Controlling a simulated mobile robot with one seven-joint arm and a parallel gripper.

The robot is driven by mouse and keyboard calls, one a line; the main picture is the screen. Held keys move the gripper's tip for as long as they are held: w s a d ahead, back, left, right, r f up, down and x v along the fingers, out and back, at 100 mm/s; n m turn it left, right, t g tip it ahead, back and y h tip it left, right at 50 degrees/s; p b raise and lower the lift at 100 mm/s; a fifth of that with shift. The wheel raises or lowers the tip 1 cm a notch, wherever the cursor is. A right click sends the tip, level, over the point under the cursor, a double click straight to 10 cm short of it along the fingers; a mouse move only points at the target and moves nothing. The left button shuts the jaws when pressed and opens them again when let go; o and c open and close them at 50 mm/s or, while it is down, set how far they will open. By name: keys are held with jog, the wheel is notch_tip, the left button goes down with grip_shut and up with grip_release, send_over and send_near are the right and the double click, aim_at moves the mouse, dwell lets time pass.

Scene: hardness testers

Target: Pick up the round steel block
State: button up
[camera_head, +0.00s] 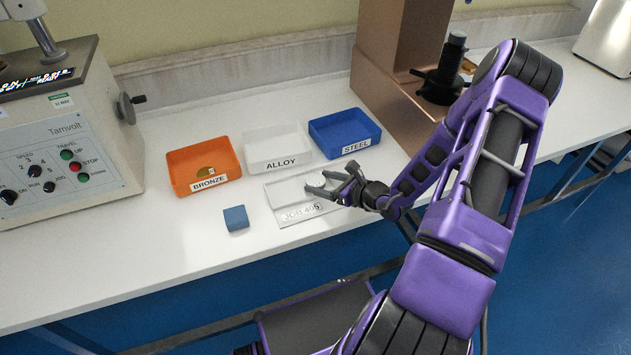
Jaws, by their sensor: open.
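My gripper (317,181) is open, low over the right part of a pale shallow tray or card (282,193) on the white bench. A small pale round shape, which looks like the round steel block (317,181), shows between the open fingers. The fingers partly hide it, and I cannot tell whether they touch it. A label (301,212) with partly legible print lies at the front of the pale tray.
Behind stand three bins: orange BRONZE (178,160) with a bronze-coloured disc inside, white ALLOY (262,138) and blue STEEL (372,120). A blue-grey block (235,218) lies at left. Testers stand at the left (62,135) and back right (388,50).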

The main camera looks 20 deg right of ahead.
grip_shut()
dwell(0.4)
